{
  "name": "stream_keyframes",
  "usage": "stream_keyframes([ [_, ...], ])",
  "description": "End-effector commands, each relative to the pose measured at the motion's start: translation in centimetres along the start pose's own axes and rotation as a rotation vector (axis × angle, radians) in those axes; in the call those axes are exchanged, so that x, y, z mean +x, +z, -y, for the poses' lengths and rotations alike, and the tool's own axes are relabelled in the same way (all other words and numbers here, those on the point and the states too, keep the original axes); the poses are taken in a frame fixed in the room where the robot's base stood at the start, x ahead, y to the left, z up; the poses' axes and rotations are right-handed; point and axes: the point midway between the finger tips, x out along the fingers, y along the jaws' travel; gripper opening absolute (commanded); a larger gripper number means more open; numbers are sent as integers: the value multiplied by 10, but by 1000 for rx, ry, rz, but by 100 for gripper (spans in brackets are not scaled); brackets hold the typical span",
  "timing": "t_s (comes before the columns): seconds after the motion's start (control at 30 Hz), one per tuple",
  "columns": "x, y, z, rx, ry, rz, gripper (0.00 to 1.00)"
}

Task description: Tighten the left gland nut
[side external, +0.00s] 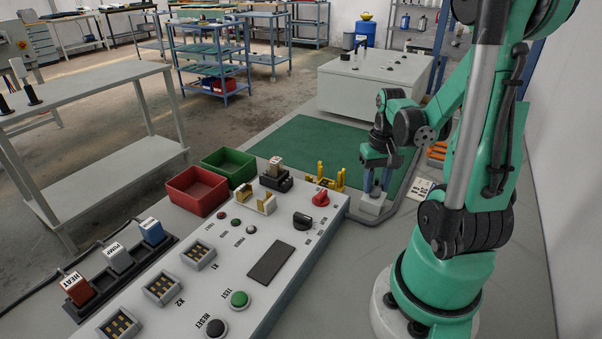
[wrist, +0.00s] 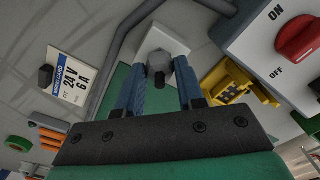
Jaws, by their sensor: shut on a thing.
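A grey hexagonal gland nut (wrist: 160,62) with a dark round end sits at a pale grey block (wrist: 150,45) in the wrist view. The block (side external: 373,206) stands at the near edge of the green mat in the side view. My gripper (side external: 375,188) points down over it. In the wrist view my gripper (wrist: 162,72) has its two blue fingers on either side of the nut, shut on it. The nut is hidden by the fingers in the side view. I see only one such nut, and cannot tell its tightness.
The control panel (side external: 250,245) lies left of the block, with a red ON/OFF knob (wrist: 300,38) and a yellow bracket (wrist: 235,86). Red (side external: 197,190) and green bins stand left.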

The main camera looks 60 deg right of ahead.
Motion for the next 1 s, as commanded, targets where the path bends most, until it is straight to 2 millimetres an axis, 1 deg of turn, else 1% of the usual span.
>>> stream_keyframes([
  [0.3, 0, 0, 0, 298, -1, 1, 0],
  [0.6, 0, 0, 0, 534, 0, 1, 0],
  [0.8, 0, 0, 0, 638, 0, 1, 0],
  [1.0, 0, 0, 0, 694, 0, 0, 0],
])
